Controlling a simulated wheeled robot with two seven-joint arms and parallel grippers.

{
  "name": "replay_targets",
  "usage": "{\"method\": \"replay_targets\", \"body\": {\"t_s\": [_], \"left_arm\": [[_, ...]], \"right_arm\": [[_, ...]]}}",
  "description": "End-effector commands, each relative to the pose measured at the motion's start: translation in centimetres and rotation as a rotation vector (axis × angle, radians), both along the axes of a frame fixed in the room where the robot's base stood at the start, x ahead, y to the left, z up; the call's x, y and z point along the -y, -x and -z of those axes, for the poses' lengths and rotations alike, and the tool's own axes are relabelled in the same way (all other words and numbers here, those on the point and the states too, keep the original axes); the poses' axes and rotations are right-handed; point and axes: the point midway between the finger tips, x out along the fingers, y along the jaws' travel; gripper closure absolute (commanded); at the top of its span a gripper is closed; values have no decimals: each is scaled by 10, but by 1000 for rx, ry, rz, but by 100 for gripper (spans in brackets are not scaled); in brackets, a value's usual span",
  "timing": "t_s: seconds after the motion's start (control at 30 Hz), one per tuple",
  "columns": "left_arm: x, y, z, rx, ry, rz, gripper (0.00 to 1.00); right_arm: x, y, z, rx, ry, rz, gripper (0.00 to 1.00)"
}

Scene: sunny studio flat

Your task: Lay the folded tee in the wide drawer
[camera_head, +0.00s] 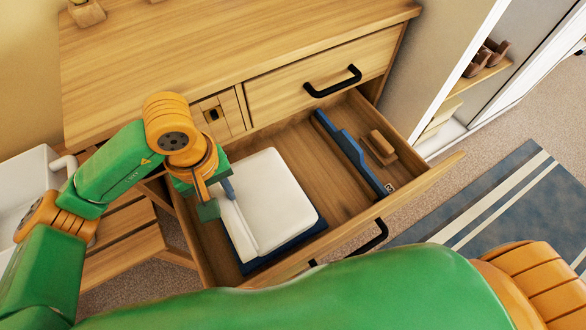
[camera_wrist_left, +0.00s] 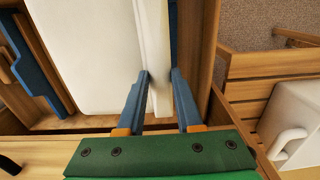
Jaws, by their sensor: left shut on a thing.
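The folded tee (camera_head: 278,200) is white and flat. It lies inside the open wide drawer (camera_head: 330,205), in its left half, over a dark blue piece whose edge shows below it. My left gripper (camera_head: 220,199) is at the tee's left edge, shut on that edge. In the left wrist view the tee (camera_wrist_left: 88,50) has its edge between the two blue fingers of the left gripper (camera_wrist_left: 160,77). Whether the tee rests fully on what is under it, I cannot tell. My right gripper is not in view.
A long blue object (camera_head: 350,152) and a small wooden piece (camera_head: 379,147) lie in the drawer's right part. Bare drawer floor shows between them and the tee. A closed drawer with a black handle (camera_head: 333,82) is above. A white basin (camera_head: 30,185) stands at left.

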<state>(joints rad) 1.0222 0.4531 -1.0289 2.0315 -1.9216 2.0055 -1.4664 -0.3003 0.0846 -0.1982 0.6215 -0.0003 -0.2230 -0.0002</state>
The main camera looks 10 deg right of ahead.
Motion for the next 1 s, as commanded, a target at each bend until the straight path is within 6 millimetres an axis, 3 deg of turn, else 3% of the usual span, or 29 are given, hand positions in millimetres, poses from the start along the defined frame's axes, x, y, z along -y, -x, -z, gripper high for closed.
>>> {"method": "replay_targets", "body": {"t_s": [0.13, 0.3, 0.53, 1.0], "left_arm": [[0, 0, 8, -2, 1, -4, 100], [0, 2, 52, -7, 1, -3, 100], [-1, 1, 94, -4, 0, -4, 100], [-1, 0, 106, 1, 1, 0, 100]], "right_arm": [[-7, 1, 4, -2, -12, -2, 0], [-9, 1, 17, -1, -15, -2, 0], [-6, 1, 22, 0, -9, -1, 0], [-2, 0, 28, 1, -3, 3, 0]]}}
